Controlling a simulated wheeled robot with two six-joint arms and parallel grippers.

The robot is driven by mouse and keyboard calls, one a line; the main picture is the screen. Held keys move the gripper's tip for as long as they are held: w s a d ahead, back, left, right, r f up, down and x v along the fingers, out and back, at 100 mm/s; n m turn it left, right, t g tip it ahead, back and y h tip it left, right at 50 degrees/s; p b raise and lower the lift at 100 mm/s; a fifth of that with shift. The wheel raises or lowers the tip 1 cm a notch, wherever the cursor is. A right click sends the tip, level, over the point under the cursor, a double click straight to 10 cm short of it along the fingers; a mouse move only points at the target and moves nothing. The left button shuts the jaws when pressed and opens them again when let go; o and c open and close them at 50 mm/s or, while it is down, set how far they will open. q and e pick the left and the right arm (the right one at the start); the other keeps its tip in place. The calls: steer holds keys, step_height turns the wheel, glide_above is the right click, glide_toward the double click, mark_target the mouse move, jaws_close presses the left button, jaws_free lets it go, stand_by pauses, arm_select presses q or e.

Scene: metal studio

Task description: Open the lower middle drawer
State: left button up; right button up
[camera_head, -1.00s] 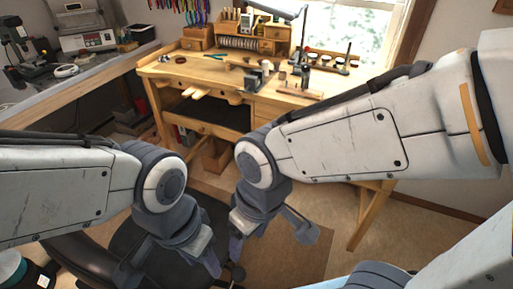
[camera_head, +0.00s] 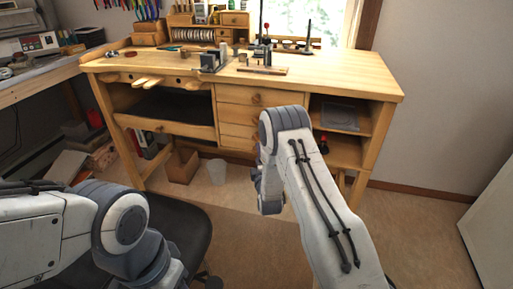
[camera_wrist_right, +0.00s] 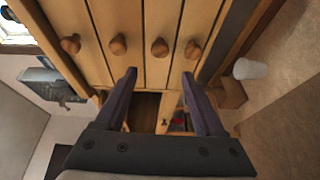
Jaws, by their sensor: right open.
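The workbench (camera_head: 330,74) has a stack of drawers in its middle, partly covered by my right arm in the head view. The right wrist view shows several drawer fronts side by side, turned on their side, each with a round wooden knob. The lower middle drawer (camera_wrist_right: 162,22), third from the top, looks shut; its knob (camera_wrist_right: 159,47) is in the picture's middle. My right gripper (camera_wrist_right: 160,78) is open and empty, its fingertips pointing toward the drawers, just short of that knob. My left arm is at the lower left of the head view; its fingers are not visible.
A dark stool (camera_head: 180,222) stands in front of the bench at left. A white bin (camera_head: 217,172) and a cardboard box (camera_head: 183,166) are on the floor under the bench. Open shelves (camera_head: 345,150) are right of the drawers. The floor at right is clear.

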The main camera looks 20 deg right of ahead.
mark_target(256, 138)
steer(key=w+d, duration=0.1)
steer(key=w, duration=0.5)
steer(key=w+d+b, duration=0.1)
steer(key=w, duration=0.3)
steer(key=shift+d+f, duration=0.1)
steer(key=shift+d, duration=0.2)
jaws_close()
stand_by(1.0)
